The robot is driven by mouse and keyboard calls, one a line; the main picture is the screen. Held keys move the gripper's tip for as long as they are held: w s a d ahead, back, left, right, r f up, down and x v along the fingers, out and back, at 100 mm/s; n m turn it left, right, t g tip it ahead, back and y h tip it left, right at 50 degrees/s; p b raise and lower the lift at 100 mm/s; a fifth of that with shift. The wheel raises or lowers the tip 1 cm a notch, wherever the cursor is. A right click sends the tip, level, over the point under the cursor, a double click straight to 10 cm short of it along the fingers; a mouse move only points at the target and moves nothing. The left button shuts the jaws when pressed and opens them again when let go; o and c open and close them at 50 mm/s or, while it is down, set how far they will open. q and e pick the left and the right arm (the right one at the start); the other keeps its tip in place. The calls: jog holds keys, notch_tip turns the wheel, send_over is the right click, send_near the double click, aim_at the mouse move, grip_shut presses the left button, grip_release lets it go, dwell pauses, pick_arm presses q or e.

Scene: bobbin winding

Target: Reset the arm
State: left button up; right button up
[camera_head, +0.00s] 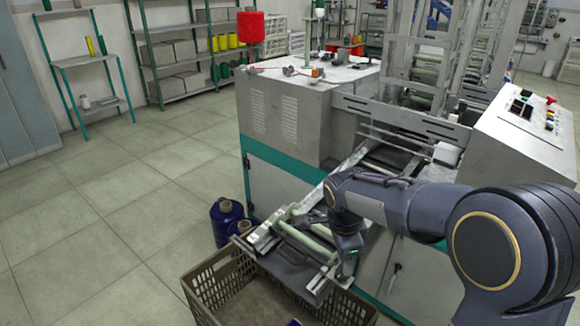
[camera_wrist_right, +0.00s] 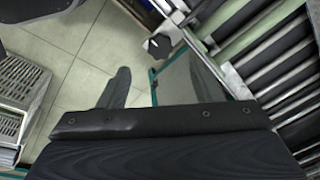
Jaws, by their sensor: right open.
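My right arm comes in from the right in the head view and bends down over the front of the winding machine (camera_head: 285,180). My right gripper (camera_head: 346,246) is above the machine's front rollers, near its lower tray. In the right wrist view my right gripper (camera_wrist_right: 158,88) is open, with its two dark fingers apart and nothing seen between them. Floor tiles and the machine's metal rollers (camera_wrist_right: 270,70) show beyond the fingers. My left gripper is not in view.
A plastic crate (camera_head: 203,283) stands on the floor below the machine's front. Dark blue bobbins (camera_head: 226,220) stand beside it. A control panel (camera_head: 530,115) is at the right. A red bobbin (camera_head: 250,28) is on the machine top. Open floor (camera_head: 120,200) lies left.

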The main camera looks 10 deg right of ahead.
jog(key=s+r+n+t+y+p, duration=0.1)
jog(key=s+r+n+p, duration=0.2)
jog(key=s, duration=0.4)
jog(key=s+r+n+t+y+p, duration=0.2)
jog(key=s+r+n+p, duration=0.2)
jog(key=s+r+n, duration=0.2)
jog(key=s+a+r+n+t+y+p, duration=0.1)
jog(key=s+r+n+y+p, duration=0.1)
jog(key=s+r+n, duration=0.3)
jog(key=s+n+p, duration=0.1)
jog(key=s+n, duration=0.2)
jog(key=s, duration=0.2)
jog(key=shift+s+r+p, duration=0.2)
jog(key=shift+s+p, duration=0.05)
jog(key=shift+p, duration=0.05)
